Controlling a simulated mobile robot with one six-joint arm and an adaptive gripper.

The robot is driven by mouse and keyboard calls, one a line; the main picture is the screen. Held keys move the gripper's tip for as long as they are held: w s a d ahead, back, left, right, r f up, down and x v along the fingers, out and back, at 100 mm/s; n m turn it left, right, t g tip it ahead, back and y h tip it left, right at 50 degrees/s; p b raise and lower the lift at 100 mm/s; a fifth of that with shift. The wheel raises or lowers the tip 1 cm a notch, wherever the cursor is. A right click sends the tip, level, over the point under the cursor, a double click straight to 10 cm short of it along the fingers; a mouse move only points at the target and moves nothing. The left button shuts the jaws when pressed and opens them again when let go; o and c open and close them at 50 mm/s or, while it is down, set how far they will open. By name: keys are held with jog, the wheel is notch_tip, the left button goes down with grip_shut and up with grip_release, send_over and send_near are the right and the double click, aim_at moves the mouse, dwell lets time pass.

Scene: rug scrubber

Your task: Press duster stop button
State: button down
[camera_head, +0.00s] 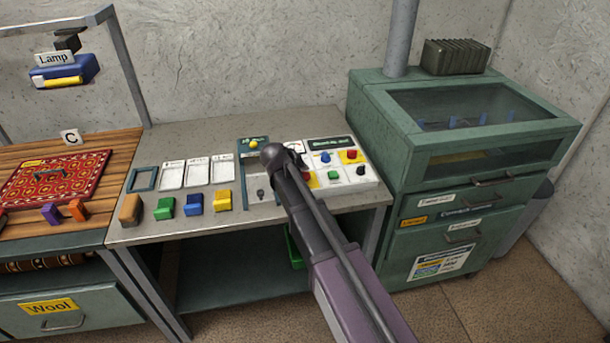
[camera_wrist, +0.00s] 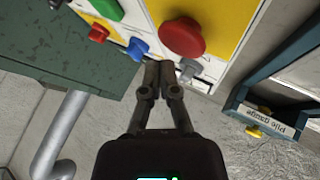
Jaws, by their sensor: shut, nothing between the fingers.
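The control panel (camera_head: 371,184) sits at the right end of the grey table and carries several coloured buttons and knobs. A large red button on a yellow plate (camera_wrist: 183,38) shows in the wrist view; it appears as a red button (camera_head: 309,176) beside my arm in the head view. A smaller red button on yellow (camera_head: 351,155) also shows in the wrist view (camera_wrist: 98,33). Labels are too small to tell which button is the duster stop. My gripper (camera_wrist: 167,65) is shut and empty, its tips over the panel's far edge, between a blue knob (camera_wrist: 137,48) and a grey knob (camera_wrist: 188,68). I cannot tell contact.
A pile gauge (camera_wrist: 258,117) with a yellow knob stands beside the panel. A green cabinet (camera_head: 455,190) stands close on the right. Coloured blocks (camera_head: 193,205) and white trays lie to the left. My arm hides part of the panel in the head view.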

jog(key=shift+f, duration=0.15)
jog(key=shift+f+b, duration=0.3)
jog(key=shift+b, duration=0.15)
jog(key=shift+f+b, duration=0.45)
jog(key=shift+b, duration=0.05)
dwell(1.2)
jog(key=shift+r, duration=0.2)
jog(key=shift+r+p, duration=0.75)
jog(key=shift+p, duration=0.25)
jog(key=shift+r, duration=0.1)
jog(key=shift+r+p, duration=2.4)
jog(key=shift+p, duration=0.1)
